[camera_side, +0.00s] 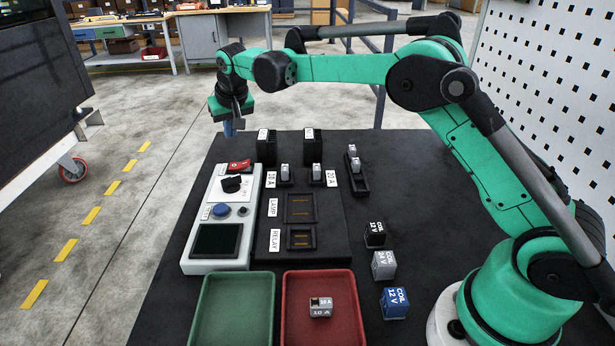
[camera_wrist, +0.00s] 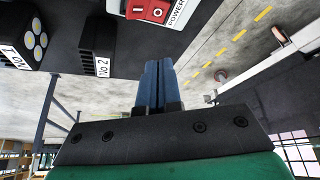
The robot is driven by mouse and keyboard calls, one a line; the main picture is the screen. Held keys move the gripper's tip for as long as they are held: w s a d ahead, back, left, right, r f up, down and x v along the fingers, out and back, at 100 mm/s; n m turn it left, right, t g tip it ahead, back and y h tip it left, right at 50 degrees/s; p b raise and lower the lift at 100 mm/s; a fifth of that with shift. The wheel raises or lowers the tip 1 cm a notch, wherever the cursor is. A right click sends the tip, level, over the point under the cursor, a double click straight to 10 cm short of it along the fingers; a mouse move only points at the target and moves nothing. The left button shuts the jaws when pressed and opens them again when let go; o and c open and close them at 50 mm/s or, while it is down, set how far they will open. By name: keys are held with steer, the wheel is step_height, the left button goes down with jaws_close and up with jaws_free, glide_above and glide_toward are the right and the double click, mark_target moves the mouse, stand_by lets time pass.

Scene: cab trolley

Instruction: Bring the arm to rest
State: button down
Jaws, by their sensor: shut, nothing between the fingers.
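My gripper (camera_side: 229,128) hangs past the far left edge of the black table in the side view, clear of everything on it. Its blue fingers (camera_wrist: 158,84) are together and empty in the wrist view. My green arm reaches across above the table from its base at the right. In the wrist view, a red power switch (camera_wrist: 150,11) lies beyond the fingertips, and a black block labelled NO 2 (camera_wrist: 98,45) stands to the left. No object touches the gripper.
The black table (camera_side: 420,170) holds a white control box (camera_side: 201,263), a black socket board (camera_side: 335,238), a green tray (camera_side: 198,310) and a red tray (camera_side: 340,285) with a grey 10 A piece (camera_side: 321,308). Coil cubes (camera_side: 383,265) stand at right. Floor left of the table is open.

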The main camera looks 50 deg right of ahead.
steer(key=shift+s+r, duration=0.1)
steer(key=shift+r, duration=0.2)
steer(key=s+r, duration=0.6)
steer(key=s, duration=0.1)
steer(key=s+f+n+t+y, duration=0.1)
steer(key=s+f+n+t, duration=0.1)
steer(key=s, duration=1.7)
steer(key=shift+s+f+n, duration=0.4)
steer(key=shift+f+n, duration=0.1)
steer(key=shift+f, duration=0.45)
